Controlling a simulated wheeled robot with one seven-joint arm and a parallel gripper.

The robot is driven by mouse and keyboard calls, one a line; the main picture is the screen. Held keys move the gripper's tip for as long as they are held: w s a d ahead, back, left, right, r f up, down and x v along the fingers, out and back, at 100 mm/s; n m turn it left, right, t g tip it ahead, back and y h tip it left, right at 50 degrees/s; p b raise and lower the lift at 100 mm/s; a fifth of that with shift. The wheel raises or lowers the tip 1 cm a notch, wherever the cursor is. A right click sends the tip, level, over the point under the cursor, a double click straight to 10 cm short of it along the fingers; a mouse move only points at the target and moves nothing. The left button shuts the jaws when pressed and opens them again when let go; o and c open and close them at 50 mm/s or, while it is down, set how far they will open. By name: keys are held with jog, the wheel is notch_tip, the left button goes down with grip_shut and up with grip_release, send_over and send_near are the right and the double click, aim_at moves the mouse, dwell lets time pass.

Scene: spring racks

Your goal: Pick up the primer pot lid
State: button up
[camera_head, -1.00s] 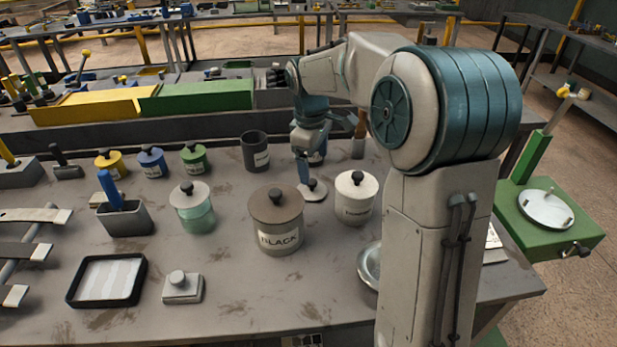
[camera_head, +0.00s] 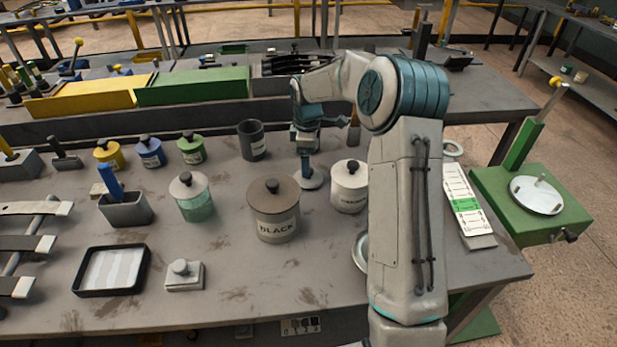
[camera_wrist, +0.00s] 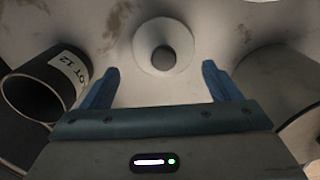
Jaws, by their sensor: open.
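A loose pale round lid with a dark knob (camera_head: 311,181) lies flat on the bench, between the brown pot marked BLACK and the white pot. No writing on it shows, so I take it as the primer pot lid. In the wrist view the lid (camera_wrist: 145,55) is just beyond the fingertips, centred between them. My gripper (camera_head: 306,172) points down at the lid from close above. In the wrist view its two blue fingers (camera_wrist: 160,70) are wide apart with nothing between them. My gripper partly covers the lid in the head view.
The BLACK pot (camera_head: 274,215), white pot (camera_head: 349,190) and open dark cup (camera_head: 252,142) stand close around the lid. The cup marked LOT 12 (camera_wrist: 68,72) is left in the wrist view.

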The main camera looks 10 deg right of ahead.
jog(key=f, duration=0.3)
jog(key=f+p, duration=0.1)
jog(key=f, duration=0.1)
jog(key=shift+s+a+f, duration=0.1)
jog(key=shift+s+f, duration=0.15)
jog(key=shift+f, duration=0.1)
jog(key=c, duration=0.6)
